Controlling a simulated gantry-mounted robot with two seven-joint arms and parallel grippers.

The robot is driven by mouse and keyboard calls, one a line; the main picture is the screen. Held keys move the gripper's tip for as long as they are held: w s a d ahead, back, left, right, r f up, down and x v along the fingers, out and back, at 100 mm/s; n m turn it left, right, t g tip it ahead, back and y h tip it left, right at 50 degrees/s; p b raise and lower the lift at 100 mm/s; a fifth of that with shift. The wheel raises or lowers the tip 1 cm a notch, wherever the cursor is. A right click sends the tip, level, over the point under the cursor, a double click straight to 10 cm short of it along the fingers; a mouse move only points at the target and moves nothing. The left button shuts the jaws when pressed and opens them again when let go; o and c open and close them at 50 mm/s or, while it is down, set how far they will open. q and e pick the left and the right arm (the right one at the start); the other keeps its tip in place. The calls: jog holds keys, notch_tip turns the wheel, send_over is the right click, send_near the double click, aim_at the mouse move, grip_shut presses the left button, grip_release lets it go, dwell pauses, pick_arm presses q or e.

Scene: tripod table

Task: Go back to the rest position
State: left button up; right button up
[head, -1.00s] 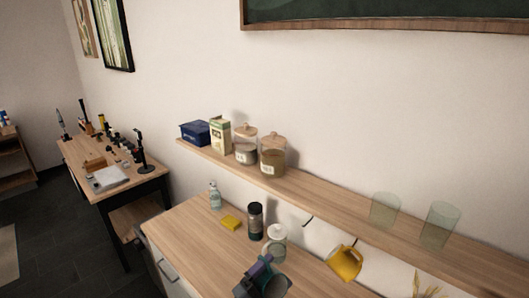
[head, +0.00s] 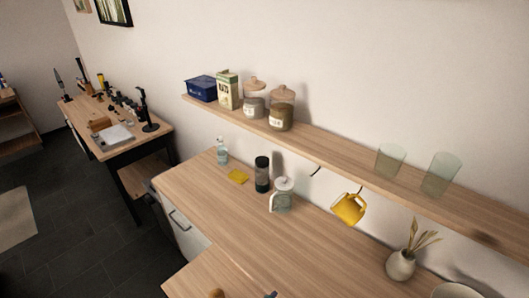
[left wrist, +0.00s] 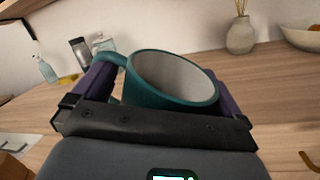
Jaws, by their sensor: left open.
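In the left wrist view, my left gripper (left wrist: 158,72) has its two purple fingers spread apart. A teal mug (left wrist: 160,92) with a pale inside stands between and just beyond them, its handle at the left finger. I cannot tell whether the fingers touch it. In the head view only a small dark blue tip (head: 270,294), probably of this gripper, shows at the bottom edge; the mug is not visible there. My right gripper is in neither view.
On the counter (head: 250,235) stand a clear bottle (head: 222,152), yellow sponge (head: 238,177), dark shaker (head: 262,175), glass jar (head: 284,195) and vase (head: 401,265). A yellow mug (head: 348,208) hangs below the wall shelf (head: 330,148). The counter's middle is clear.

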pick_arm(q)
jog(key=s+n+y, duration=0.1)
jog(key=n, duration=0.1)
jog(key=s+a+f+n+y, duration=0.1)
jog(key=n, duration=0.2)
jog(key=s+f+n+y, duration=0.1)
jog(key=n+y, duration=0.1)
jog(key=shift+s+a+n+g, duration=0.3)
jog(key=shift+s+a+n, duration=0.05)
jog(key=shift+n, duration=0.05)
jog(key=s+a+f+n+g+y, duration=0.1)
jog(key=s+a+n+g+y, duration=0.2)
jog(key=a+n, duration=0.55)
jog(key=s+a+f+n+g+y, duration=0.1)
jog(key=s+a+n+g+y, duration=0.2)
jog(key=a+n, duration=0.55)
jog(key=s+a+r+n+g, duration=0.6)
jog(key=s+a+n, duration=0.4)
jog(key=n, duration=1)
notch_tip(320, 180, up, 21)
jog(key=p, duration=2.1)
jog(key=shift+s+d+n+y, duration=0.35)
jog(key=shift+d+n+y, duration=0.05)
jog(key=shift+d, duration=0.05)
